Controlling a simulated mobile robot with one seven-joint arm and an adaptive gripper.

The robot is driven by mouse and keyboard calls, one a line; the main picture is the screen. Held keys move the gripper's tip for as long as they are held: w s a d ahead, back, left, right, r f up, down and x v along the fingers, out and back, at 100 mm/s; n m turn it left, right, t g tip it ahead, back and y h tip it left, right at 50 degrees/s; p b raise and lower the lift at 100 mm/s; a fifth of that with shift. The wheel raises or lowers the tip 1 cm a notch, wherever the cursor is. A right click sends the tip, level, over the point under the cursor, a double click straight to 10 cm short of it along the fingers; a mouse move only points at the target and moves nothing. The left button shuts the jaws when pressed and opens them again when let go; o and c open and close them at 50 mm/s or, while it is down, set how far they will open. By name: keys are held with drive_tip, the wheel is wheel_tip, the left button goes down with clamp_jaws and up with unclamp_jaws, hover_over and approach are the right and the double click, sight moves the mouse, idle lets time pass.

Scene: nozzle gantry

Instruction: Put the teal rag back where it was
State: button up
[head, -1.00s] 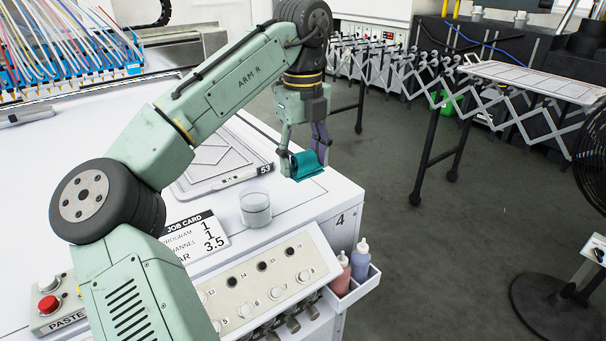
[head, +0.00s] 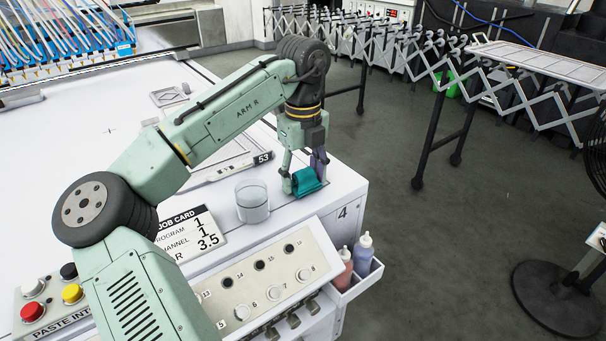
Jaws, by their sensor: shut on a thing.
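The teal rag (head: 308,183) is a small folded cloth near the right edge of the white machine top (head: 345,190). My gripper (head: 305,182) points down and is shut on the rag, with a finger on each side of it. The rag is at or very close to the white surface; I cannot tell whether it touches. Part of the rag is hidden behind the fingers.
A clear glass jar (head: 252,203) stands just left of the rag. A job card (head: 188,232) and a sloped button panel (head: 268,279) lie nearer. Two bottles sit in a side tray (head: 358,284). A framed screen marked 53 (head: 222,166) lies behind the jar.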

sight(303, 170)
drive_tip(key=shift+f, duration=0.2)
drive_tip(key=shift+f, duration=0.15)
drive_tip(key=o, duration=1.1)
wheel_tip(303, 170, up, 12)
drive_tip(key=shift+r, duration=0.2)
